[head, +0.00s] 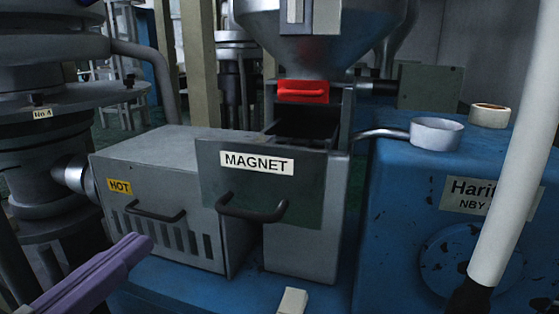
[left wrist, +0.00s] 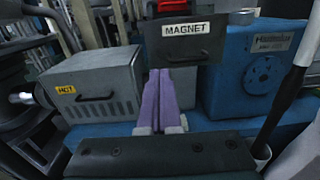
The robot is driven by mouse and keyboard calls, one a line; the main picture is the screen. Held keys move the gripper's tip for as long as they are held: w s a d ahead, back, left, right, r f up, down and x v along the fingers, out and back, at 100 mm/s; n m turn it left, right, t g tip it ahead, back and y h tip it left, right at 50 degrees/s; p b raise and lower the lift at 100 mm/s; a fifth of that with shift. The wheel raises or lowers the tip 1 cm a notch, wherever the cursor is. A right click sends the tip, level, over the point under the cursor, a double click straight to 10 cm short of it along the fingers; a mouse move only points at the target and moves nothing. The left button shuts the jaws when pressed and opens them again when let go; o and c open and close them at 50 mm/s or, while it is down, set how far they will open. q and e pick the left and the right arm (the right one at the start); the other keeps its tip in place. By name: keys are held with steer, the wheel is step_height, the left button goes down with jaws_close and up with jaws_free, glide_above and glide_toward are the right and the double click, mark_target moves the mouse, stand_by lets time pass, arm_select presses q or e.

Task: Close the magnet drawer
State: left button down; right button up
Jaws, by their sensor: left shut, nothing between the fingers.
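The magnet drawer (head: 303,185) has a dark grey front, a white MAGNET label and a black bar handle (head: 252,208). It stands pulled out of its housing under the steel hopper, and a dark opening shows behind its front. It also shows at the top of the left wrist view (left wrist: 178,44). My left gripper (head: 142,246), purple, is shut and empty, in front of the grey HOT box and left of the drawer handle. In the left wrist view its fingers (left wrist: 161,75) point toward the drawer's lower edge; contact cannot be told. My right gripper is not in view.
A grey HOT box (head: 150,160) with its own handle stands left of the drawer. A red-handled slide (head: 303,92) sits above. A blue machine (head: 430,185) bearing a metal cup (head: 437,133) and a tape roll (head: 489,115) is right. A pale pole (head: 520,150) crosses the right side.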

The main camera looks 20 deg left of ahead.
mark_target(215, 179)
arm_select(q)
steer(key=w, duration=1.2)
steer(key=shift+w+d, duration=0.1)
steer(key=shift+w, duration=0.15)
steer(key=shift+w+b, duration=0.3)
steer(key=shift+w, duration=0.3)
